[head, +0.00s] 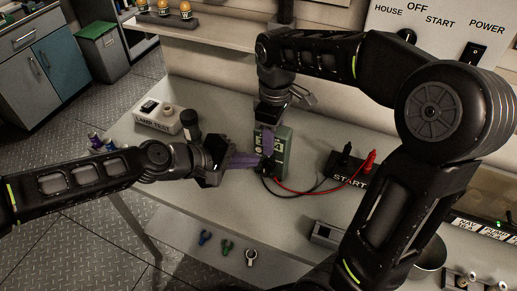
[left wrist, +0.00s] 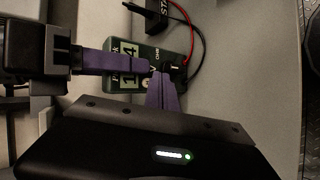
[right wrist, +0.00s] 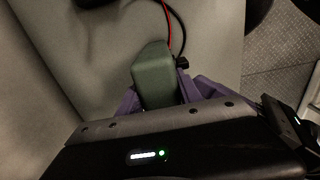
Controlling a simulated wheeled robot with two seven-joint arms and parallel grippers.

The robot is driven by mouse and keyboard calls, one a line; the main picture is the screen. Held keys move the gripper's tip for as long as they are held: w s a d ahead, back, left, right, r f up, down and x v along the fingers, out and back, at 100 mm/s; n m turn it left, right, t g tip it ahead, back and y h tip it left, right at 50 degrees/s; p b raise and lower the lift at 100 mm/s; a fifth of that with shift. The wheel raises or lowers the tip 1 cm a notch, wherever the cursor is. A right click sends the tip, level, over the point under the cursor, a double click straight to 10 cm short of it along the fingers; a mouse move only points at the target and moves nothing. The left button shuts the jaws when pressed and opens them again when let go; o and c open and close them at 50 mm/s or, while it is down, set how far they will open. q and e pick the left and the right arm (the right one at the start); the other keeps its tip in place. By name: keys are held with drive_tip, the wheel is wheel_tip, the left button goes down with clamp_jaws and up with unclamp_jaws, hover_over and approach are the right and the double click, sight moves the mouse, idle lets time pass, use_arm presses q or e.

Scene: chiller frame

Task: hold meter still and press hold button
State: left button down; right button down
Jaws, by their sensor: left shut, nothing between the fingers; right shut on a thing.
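The green meter (head: 283,150) stands on the bench in the head view, its face toward the left arm. In the left wrist view the meter (left wrist: 124,78) shows a display and markings. My right gripper (head: 268,135) reaches down from above and is shut on the meter's body. In the right wrist view its purple fingers lie on both sides of the meter (right wrist: 155,78). My left gripper (head: 257,161) is shut and empty, its fingertips (left wrist: 160,76) at the meter's face. I cannot tell whether they touch it. The hold button is not clearly visible, probably hidden by the fingers.
Red and black leads run from the meter to a black START box (head: 346,170). A LAMP TEST box (head: 160,115) stands at the back left. Coloured fork-shaped pieces (head: 227,246) lie at the front. The bench between them is mostly clear.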

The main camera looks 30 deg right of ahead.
use_arm(q)
drive_tip(key=shift+w+d, duration=0.1)
drive_tip(key=shift+d, duration=0.05)
idle(0.3)
drive_tip(key=shift+w+d, duration=0.15)
drive_tip(key=shift+d, duration=0.05)
drive_tip(key=shift+w+d, duration=0.35)
drive_tip(key=shift+d, duration=0.1)
idle(1.0)
drive_tip(key=shift+a, duration=0.1)
drive_tip(key=shift+s+a, duration=0.5)
drive_tip(key=shift+a, duration=0.2)
drive_tip(key=s+a, duration=0.1)
drive_tip(key=a, duration=0.1)
drive_tip(key=s+a, duration=0.2)
idle(0.4)
